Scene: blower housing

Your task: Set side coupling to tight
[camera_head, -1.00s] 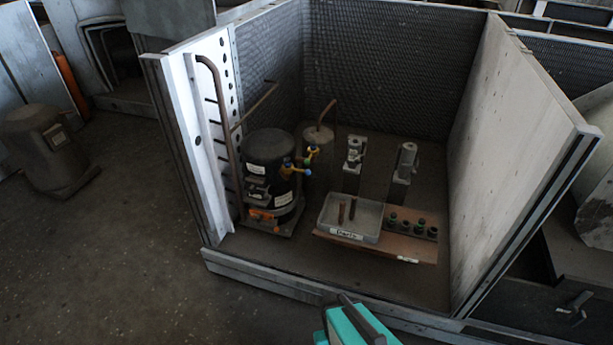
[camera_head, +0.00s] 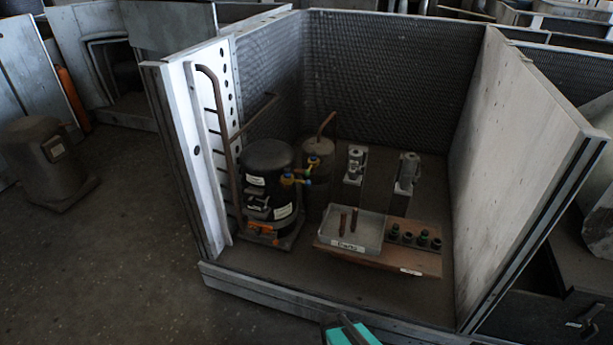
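The housing (camera_head: 330,303) is an open-topped bay with grey side panels and mesh walls. A black compressor (camera_head: 256,188) with white labels stands inside at the left. Small fittings with yellow and blue parts (camera_head: 290,180) sit at its right side, beside a dark grey canister (camera_head: 318,165) with a copper pipe. I cannot tell which fitting is the side coupling, or how tight it is. A teal and dark part, seemingly of my arm (camera_head: 350,333), shows at the bottom edge, apart from the bay's contents. No gripper fingertips can be made out.
A labelled grey tray (camera_head: 349,246) with two brown rods sits on a brown board (camera_head: 425,265), beside several dark green-topped pieces (camera_head: 422,239). Two upright metal units (camera_head: 406,172) stand behind. The right panel (camera_head: 525,165) is tall.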

